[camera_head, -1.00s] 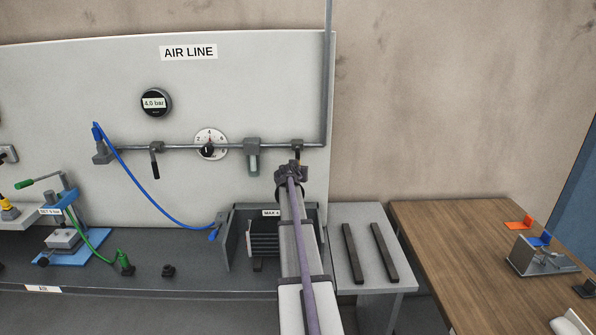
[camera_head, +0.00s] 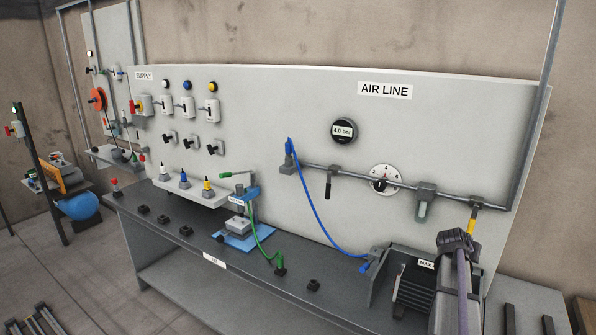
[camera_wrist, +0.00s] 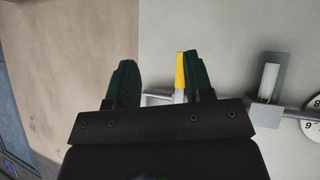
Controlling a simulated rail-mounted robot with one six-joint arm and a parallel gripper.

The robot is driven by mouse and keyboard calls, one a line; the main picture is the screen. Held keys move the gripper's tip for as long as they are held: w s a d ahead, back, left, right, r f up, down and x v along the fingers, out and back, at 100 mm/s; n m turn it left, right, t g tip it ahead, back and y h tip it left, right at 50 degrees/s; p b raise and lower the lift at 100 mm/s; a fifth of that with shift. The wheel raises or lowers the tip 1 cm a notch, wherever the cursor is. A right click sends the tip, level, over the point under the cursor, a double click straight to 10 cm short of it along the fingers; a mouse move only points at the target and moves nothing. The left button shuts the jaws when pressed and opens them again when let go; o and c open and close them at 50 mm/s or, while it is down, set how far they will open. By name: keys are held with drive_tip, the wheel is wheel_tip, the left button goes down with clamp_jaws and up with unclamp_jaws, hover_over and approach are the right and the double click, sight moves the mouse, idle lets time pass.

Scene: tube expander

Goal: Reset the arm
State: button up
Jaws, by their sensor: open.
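My gripper (camera_wrist: 160,76) is open in the wrist view, its two dark fingers well apart. A yellow valve handle (camera_wrist: 181,71) stands between them, close beside the right finger; I cannot tell whether they touch. In the head view, my arm rises at the lower right and its end (camera_head: 457,241) is just below the yellow handle (camera_head: 471,227), which hangs from the right end of the air-line pipe (camera_head: 447,197). The fingers themselves are hidden there behind the arm.
A pressure gauge (camera_head: 343,131) reads about 4.6 bar. A round dial (camera_head: 385,179) and a black-handled valve (camera_head: 328,184) are left along the pipe. A green-hosed press (camera_head: 240,222) stands farther left.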

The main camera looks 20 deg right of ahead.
drive_tip(key=s+a+f+n+g+y+b, duration=0.1)
drive_tip(key=s+a+f+n+y+b, duration=0.1)
drive_tip(key=a, duration=1.6)
drive_tip(key=s+a+f+n+g+y+b, duration=0.1)
drive_tip(key=s+a+f+n+y, duration=0.3)
drive_tip(key=a, duration=1.3)
drive_tip(key=s+a+f+n+g+y+b, duration=0.1)
drive_tip(key=s+a+f+n+y+b, duration=0.2)
drive_tip(key=a, duration=1.5)
wheel_tip(320, 180, down, 4)
drive_tip(key=shift+a+f+n+g+y, duration=0.1)
drive_tip(key=shift+a+n+g+y, duration=0.3)
drive_tip(key=shift+n, duration=0.6)
